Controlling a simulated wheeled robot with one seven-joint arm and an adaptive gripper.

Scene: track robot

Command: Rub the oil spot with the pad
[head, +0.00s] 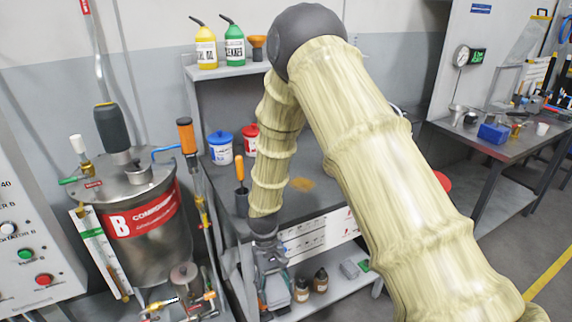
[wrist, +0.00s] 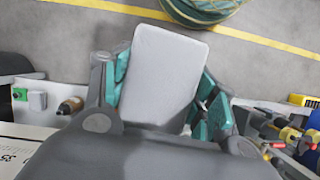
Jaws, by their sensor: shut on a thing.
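The oil spot (head: 303,184) is a small orange-brown stain on the grey bench top (head: 318,200), just right of my forearm in the head view. My gripper (head: 274,290) hangs low at the front of the bench, apart from the spot. In the wrist view my gripper (wrist: 165,85) is shut on the pad (wrist: 168,70), a pale grey rounded block between its teal fingers. The pad's far face is hidden. The oil spot does not show in the wrist view.
Blue (head: 220,147) and red (head: 250,139) tubs and an orange-handled tool (head: 240,170) stand on the bench. Brown bottles (head: 320,280) sit on the lower shelf. A steel drum (head: 140,240) with pipes stands left. The wrist view shows grey floor and a coiled hose (wrist: 203,10).

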